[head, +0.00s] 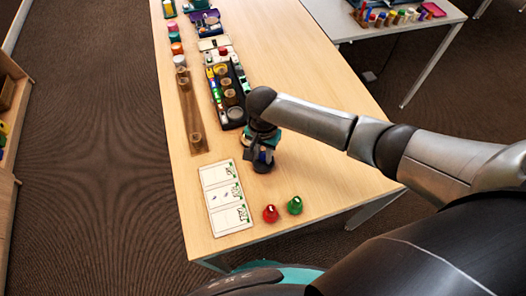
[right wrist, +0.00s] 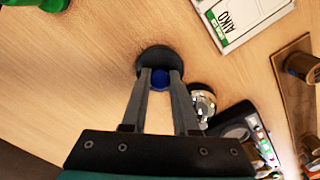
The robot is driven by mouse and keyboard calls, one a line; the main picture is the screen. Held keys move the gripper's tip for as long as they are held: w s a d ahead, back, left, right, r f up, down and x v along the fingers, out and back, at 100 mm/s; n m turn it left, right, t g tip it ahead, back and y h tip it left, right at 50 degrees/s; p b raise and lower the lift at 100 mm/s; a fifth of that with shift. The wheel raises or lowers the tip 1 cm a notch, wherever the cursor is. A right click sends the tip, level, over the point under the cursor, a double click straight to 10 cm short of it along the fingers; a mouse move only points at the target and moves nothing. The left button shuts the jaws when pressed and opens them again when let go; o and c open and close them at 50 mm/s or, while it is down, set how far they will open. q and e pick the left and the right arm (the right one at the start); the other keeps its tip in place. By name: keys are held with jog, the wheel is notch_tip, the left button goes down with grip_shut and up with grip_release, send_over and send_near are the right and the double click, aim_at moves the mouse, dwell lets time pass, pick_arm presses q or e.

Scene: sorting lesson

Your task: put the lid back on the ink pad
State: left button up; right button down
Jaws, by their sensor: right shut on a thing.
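My right gripper (head: 264,152) is low over the near part of the table, beside the white cards. In the right wrist view its two fingers (right wrist: 160,78) are shut on a small blue knob (right wrist: 160,79). The knob stands in the middle of a dark round piece (right wrist: 160,58), which looks like the ink pad with its lid. This dark round piece also shows under the gripper in the head view (head: 263,165). I cannot tell whether the lid and the pad are together or apart, as the fingers hide part of it. My left gripper is not in view.
A white card sheet (head: 226,196) lies left of the gripper. A red piece (head: 270,213) and a green piece (head: 295,205) stand near the front edge. A silver round thing (right wrist: 203,101) is close beside the fingers. Behind are a dark tray (head: 236,121) and a wooden rack (head: 188,107).

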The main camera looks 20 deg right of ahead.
jog(key=shift+p, duration=0.45)
dwell(0.6)
jog(key=shift+c, duration=0.6)
grip_release()
dwell(0.4)
jog(key=shift+r+p, duration=3.5)
jog(key=shift+p, duration=0.85)
grip_shut()
